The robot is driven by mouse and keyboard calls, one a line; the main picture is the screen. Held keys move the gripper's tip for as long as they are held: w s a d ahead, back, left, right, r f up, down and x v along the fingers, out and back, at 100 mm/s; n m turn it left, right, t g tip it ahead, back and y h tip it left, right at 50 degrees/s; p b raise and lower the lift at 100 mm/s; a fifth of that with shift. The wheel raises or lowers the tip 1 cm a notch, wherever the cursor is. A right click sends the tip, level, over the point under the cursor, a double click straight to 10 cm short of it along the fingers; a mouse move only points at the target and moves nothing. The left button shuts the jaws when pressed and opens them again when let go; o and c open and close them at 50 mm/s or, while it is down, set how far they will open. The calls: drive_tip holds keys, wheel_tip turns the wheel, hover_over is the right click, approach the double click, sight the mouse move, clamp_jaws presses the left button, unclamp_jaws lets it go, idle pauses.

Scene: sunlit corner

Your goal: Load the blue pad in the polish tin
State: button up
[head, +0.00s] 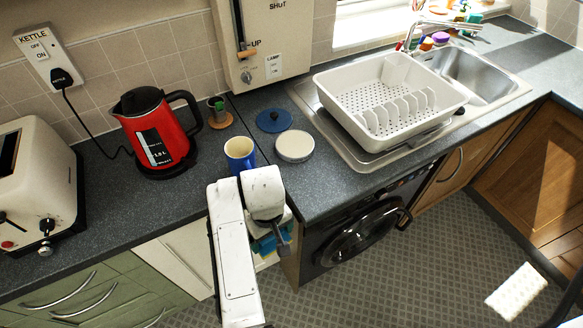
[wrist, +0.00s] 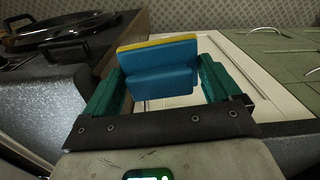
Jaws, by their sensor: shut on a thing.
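A blue pad (wrist: 158,72) with a yellow layer along its top edge is held between the green fingers of my gripper (wrist: 163,80). In the head view the pad (head: 268,243) shows as a small blue patch, mostly hidden by my arm, in front of the counter's front edge. A shallow round container with a pale cream top (head: 295,146) lies on the counter; it looks like the open polish tin. A dark blue disc (head: 273,120), perhaps its lid, lies just behind it. My gripper is apart from both.
A yellow and blue mug (head: 240,155) stands left of the tin, near my arm. A white dish rack (head: 385,100) sits to the right.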

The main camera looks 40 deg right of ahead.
drive_tip(key=shift+w+a+f+n, duration=0.25)
drive_tip(key=shift+w+f+n, duration=0.25)
drive_tip(key=shift+w, duration=0.15)
drive_tip(key=shift+w+a+f+n, duration=0.25)
drive_tip(key=shift+w+f+n, duration=0.1)
drive_tip(key=shift+w+n, duration=0.25)
